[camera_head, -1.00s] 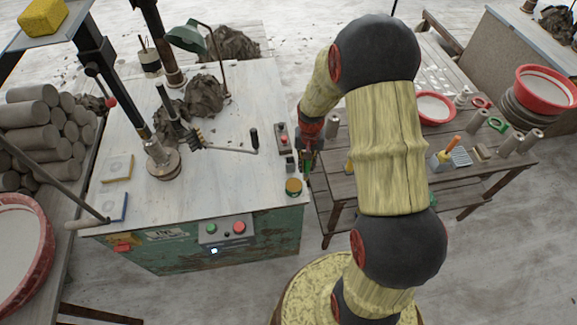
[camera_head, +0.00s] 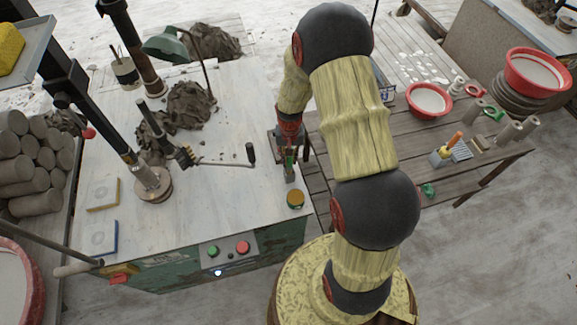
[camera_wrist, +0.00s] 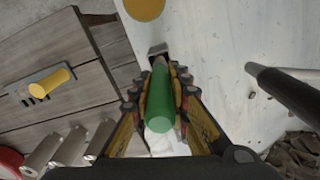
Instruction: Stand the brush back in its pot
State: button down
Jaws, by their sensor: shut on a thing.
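My gripper (camera_head: 289,160) is over the right edge of the white-topped table (camera_head: 225,110). It is shut on a green-handled thing, apparently the brush (camera_wrist: 161,105), which lies between the yellow and black fingers in the wrist view. A small dark piece touches or lies behind its far end; I cannot tell whether it is bristles. A pale pot with a dark band (camera_head: 125,73) stands at the table's back left with thin sticks in it.
A lever (camera_head: 225,163) and a clay heap (camera_head: 192,105) are left of my gripper. A green lamp (camera_head: 165,45) overhangs the table's back. A wooden bench (camera_head: 400,150) on the right holds a red bowl (camera_head: 428,101) and clay cylinders. The table's front middle is clear.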

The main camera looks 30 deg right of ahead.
aim_at(289, 165)
jog(key=shift+w+f, duration=0.15)
jog(key=shift+f, duration=0.35)
notch_tip(289, 165, down, 3)
jog(key=shift+f, duration=0.45)
jog(key=c, duration=1.7)
grip_release()
